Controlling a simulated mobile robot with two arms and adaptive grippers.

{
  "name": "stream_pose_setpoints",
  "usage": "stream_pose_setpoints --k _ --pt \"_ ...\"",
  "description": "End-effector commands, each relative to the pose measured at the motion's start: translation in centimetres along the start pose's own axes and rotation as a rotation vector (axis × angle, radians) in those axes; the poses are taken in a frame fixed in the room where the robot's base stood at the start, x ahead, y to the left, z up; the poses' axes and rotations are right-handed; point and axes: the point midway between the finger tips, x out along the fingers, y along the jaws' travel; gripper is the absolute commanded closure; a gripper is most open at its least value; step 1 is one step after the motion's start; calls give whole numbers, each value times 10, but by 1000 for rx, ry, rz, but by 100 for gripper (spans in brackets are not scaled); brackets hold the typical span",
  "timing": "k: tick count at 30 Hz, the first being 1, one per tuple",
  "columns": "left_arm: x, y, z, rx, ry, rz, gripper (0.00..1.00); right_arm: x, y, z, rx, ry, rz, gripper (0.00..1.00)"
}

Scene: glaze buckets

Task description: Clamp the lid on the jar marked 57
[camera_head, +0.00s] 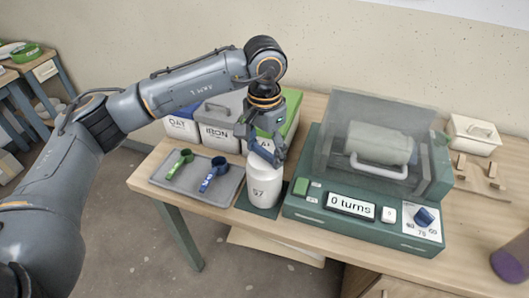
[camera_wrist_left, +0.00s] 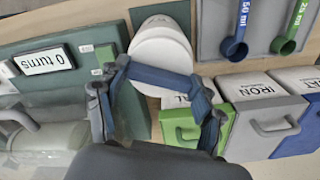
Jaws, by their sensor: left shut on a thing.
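The white jar marked 57 (camera_head: 264,187) stands upright on a dark green mat (camera_head: 241,203) between the grey tray and the green machine. Its pale top also shows in the left wrist view (camera_wrist_left: 161,47); I cannot clearly separate lid from jar. My left gripper (camera_head: 266,152) is just above the jar's top, pointing down. It is shut on a blue bar-like clamp (camera_wrist_left: 163,76), which spans between its fingertips. The clamp overlaps the jar's edge in the left wrist view; I cannot tell whether they touch. My right gripper is not in view.
The green machine (camera_head: 300,210) with a clear cover, a drum and a "0 turns" display stands close right. A grey tray (camera_head: 219,203) with green and blue scoops lies left. Labelled bins (camera_head: 217,135) stand close behind.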

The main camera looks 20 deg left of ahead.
Motion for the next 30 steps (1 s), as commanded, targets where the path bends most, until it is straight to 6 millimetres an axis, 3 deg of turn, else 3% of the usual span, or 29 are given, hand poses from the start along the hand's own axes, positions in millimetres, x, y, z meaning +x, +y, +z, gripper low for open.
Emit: stream_pose_setpoints --k 6,14,15,18,30 --pt "2 0 0 111 -2 0 69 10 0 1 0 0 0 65" --pt "2 0 1 127 -3 1 69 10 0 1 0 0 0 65" --pt "2 0 1 126 -3 1 29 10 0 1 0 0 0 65" --pt "2 0 1 126 -3 1 8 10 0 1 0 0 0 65" --pt "-1 0 0 124 -1 0 6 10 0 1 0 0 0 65"
